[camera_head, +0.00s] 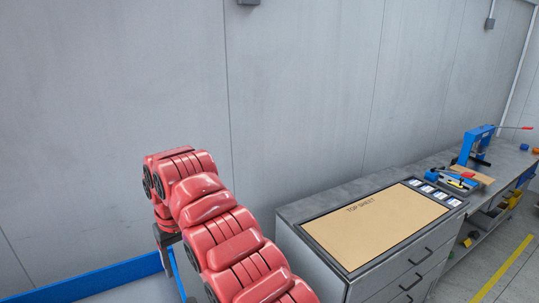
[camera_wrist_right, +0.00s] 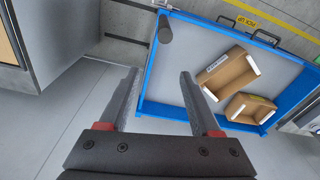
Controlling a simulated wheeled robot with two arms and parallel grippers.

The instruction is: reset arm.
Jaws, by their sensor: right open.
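My right arm (camera_head: 222,222) is red and segmented, and it rises from the bottom of the head view. My right gripper shows in the right wrist view (camera_wrist_right: 160,98) with its two dark fingers apart and nothing between them. In the head view its dark end (camera_head: 165,240) points down, partly hidden by the arm. The gripper is above a blue-edged surface and apart from it. My left gripper is in neither view.
A blue-rimmed grey tray or cart (camera_wrist_right: 152,108) holds two open cardboard boxes (camera_wrist_right: 228,72), (camera_wrist_right: 250,108). A grey drawer cabinet (camera_head: 405,272) bears a tan "TOP SHEET" panel (camera_head: 375,228). A bench (camera_head: 425,165) with a blue press (camera_head: 474,146) stands behind it along the wall.

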